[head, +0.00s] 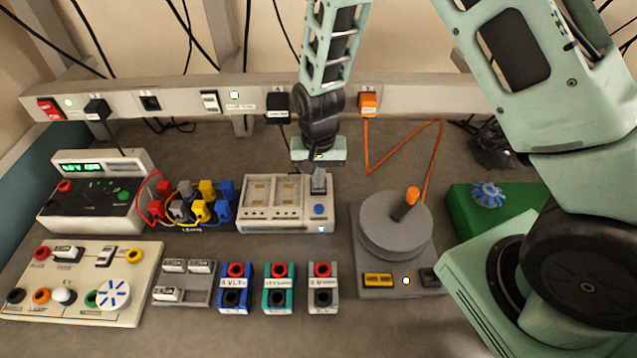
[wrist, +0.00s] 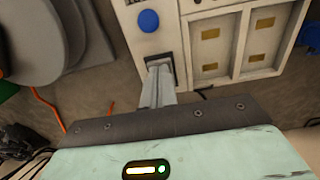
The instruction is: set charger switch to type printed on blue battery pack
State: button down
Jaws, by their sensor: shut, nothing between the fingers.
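The charger (head: 285,222) is a pale box with two empty bays and a blue button; it also shows upside down in the wrist view (wrist: 160,30). Its dark switch (wrist: 153,62) sits at a corner, beside the blue button. My gripper (head: 318,188) is shut and empty, pointing down at this switch. In the wrist view, the closed fingertips (wrist: 158,78) are at the switch and cover part of it; I cannot tell its position or whether they touch. The blue battery pack (head: 235,303) stands in front of the charger, with a white label too small to read surely.
A teal pack (head: 280,303) and a grey pack (head: 323,303) stand right of the blue one. A grey turntable device (head: 385,240) with an orange knob is close on the charger's right. Coloured plugs (head: 200,210) crowd its left. A socket rail (head: 180,102) runs behind.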

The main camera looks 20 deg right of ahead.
jog(key=shift+f, duration=0.45)
jog(key=shift+r+p, duration=2.55)
jog(key=shift+r, duration=1.05)
jog(key=shift+f, duration=0.1)
